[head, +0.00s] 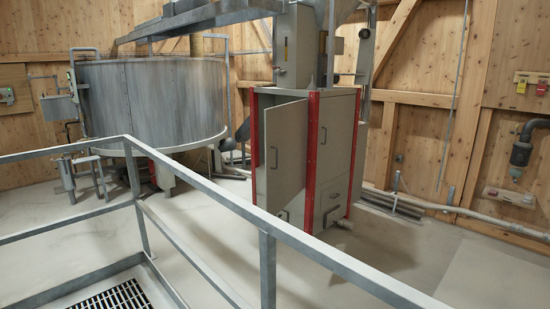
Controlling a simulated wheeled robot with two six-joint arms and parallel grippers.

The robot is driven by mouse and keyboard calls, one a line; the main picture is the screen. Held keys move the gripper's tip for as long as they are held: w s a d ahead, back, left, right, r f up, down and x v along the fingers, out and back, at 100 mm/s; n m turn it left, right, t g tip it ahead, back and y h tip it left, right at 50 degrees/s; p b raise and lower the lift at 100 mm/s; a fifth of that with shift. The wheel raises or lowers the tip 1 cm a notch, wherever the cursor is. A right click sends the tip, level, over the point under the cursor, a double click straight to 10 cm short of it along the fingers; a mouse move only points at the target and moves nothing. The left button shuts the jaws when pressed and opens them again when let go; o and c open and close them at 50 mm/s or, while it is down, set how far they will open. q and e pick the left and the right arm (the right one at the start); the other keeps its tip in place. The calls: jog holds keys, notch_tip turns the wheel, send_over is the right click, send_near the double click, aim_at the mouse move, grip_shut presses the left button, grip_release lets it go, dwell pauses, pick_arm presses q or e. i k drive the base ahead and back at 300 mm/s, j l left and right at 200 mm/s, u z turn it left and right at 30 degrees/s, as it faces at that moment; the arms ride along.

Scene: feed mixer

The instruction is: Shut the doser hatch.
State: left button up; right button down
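A grey metal cabinet with red corner posts (313,160) stands right of the middle in the head view. On its left face a tall grey hatch door (288,150) with a small dark handle near its left edge stands swung outward. Its handle side is away from the cabinet's far-left red post, and its other side is by the front red post. The cabinet's right face has a closed panel (335,140) with a dark handle. The cabinet's inside is hidden behind the door. Neither of my grippers is in view.
A grey metal railing (200,200) crosses the foreground between me and the cabinet. A large round grey tank (150,100) stands at the left. A floor grate (115,297) lies at the lower left. Pipes (400,205) run along the wooden wall. Open floor lies right of the cabinet.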

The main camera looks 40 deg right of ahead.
aim_at(286, 125)
jog(key=i+z, duration=0.25)
jog(key=i, duration=0.2)
jog(key=i+j+z, duration=0.2)
jog(key=i, duration=0.25)
jog(key=i+j+z, duration=0.1)
jog(key=i+z, duration=0.15)
jog(key=i, duration=0.25)
jog(key=i+z, duration=0.2)
jog(key=z, duration=0.25)
jog(key=i+z, duration=0.25)
jog(key=z, duration=0.15)
jog(key=i+z, duration=0.2)
jog(key=z, duration=0.25)
jog(key=i+j, duration=0.45)
jog(key=j, duration=0.2)
